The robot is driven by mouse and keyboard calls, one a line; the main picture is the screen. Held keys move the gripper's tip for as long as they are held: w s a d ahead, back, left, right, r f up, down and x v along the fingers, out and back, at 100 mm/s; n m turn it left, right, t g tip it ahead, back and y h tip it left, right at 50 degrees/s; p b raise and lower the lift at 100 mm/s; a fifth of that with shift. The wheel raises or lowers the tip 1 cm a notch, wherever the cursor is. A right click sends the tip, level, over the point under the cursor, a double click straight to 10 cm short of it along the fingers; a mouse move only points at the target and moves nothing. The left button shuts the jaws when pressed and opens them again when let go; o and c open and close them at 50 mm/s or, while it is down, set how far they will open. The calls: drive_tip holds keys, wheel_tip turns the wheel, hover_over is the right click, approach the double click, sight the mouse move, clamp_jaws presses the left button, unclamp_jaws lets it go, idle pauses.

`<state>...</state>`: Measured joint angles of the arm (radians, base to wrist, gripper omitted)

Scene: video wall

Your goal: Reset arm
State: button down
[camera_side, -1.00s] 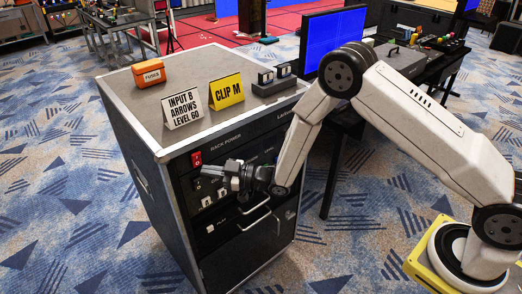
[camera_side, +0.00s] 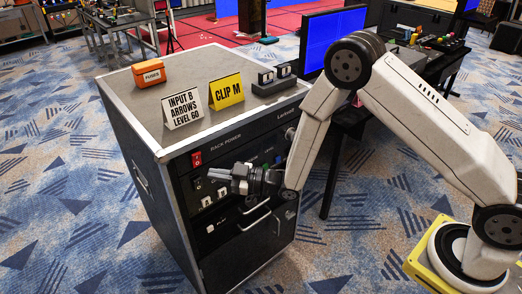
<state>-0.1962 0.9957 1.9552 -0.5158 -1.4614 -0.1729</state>
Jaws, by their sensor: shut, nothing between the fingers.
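My gripper (camera_side: 236,173) is shut and empty. It is in front of the rack's control panel, pointing left, just below and right of the red rack power switch (camera_side: 197,159). I cannot tell whether its tip touches the panel. The gripper and wrist hide part of the panel. My arm reaches in from the right.
The black rack cabinet (camera_side: 150,183) carries an orange fuses box (camera_side: 148,73), a white sign (camera_side: 183,106), a yellow CLIP M sign (camera_side: 227,91) and a small dark device (camera_side: 273,83). Pull handles (camera_side: 255,220) stick out below my gripper. A black table with a blue monitor (camera_side: 331,39) stands behind. Carpet is clear at left.

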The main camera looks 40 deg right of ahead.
drive_tip(key=s+d+r+m+g+h, duration=0.1)
drive_tip(key=s+d+m+g+h, duration=0.15)
drive_tip(key=d+h, duration=0.3)
drive_tip(key=s+d+r+m+g+h, duration=0.1)
drive_tip(key=d+r+m+g+h, duration=0.1)
drive_tip(key=d+m+h, duration=0.35)
drive_tip(key=s+d+m+g, duration=0.1)
drive_tip(key=s+d+g, duration=0.2)
drive_tip(key=s, duration=0.6)
drive_tip(key=s+d+r+m+g+h, duration=0.1)
drive_tip(key=s+d+g, duration=0.3)
drive_tip(key=s, duration=0.5)
drive_tip(key=shift+s+d+r+m, duration=0.3)
drive_tip(key=shift+d+m, duration=0.1)
drive_tip(key=shift+m, duration=0.2)
